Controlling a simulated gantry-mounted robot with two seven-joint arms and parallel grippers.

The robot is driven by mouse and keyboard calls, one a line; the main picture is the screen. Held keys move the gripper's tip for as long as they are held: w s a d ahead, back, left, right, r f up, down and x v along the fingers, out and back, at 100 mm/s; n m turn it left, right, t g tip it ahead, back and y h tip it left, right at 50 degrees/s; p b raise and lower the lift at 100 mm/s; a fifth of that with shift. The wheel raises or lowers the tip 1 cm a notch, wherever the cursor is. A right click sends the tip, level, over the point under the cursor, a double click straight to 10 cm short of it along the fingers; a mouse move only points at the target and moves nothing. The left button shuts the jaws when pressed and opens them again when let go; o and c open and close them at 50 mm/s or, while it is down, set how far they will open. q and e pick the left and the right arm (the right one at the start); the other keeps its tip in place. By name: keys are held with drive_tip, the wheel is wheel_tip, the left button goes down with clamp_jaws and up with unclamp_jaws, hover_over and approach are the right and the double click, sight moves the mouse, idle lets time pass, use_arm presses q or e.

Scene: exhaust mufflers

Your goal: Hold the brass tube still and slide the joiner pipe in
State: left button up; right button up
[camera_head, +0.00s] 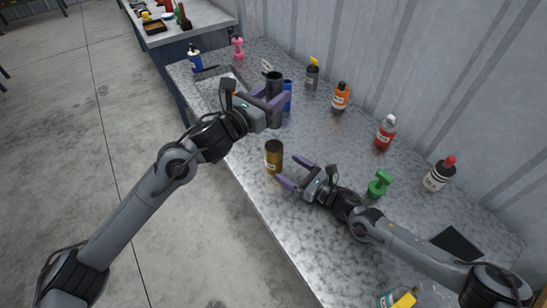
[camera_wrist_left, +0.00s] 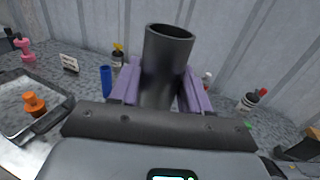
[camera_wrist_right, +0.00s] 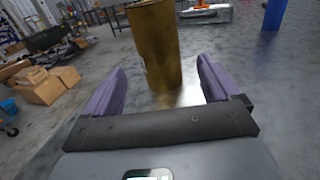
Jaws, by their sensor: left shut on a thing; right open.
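The brass tube (camera_head: 274,156) stands upright near the table's front edge. My right gripper (camera_head: 292,174) is open beside it, and the tube is ahead of the fingers. In the right wrist view the brass tube (camera_wrist_right: 155,45) shows beyond and between the two purple fingers (camera_wrist_right: 160,88), with no contact visible. My left gripper (camera_head: 275,105) is shut on a dark grey pipe (camera_head: 274,82), probably the joiner pipe, and holds it upright, farther back than the tube. In the left wrist view the dark pipe (camera_wrist_left: 168,60) sits between the fingers, its open hollow end up.
A blue cylinder (camera_head: 288,92) stands just behind the held pipe. Several bottles, including an orange one (camera_head: 340,97) and a red one (camera_head: 385,132), line the wall side. A green object (camera_head: 379,184) stands near my right arm. The tabletop (camera_head: 315,140) between tube and bottles is clear.

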sight(281, 163)
drive_tip(key=x, duration=0.7)
drive_tip(key=shift+r, duration=0.25)
drive_tip(key=shift+w, duration=0.1)
drive_tip(key=c, duration=1.1)
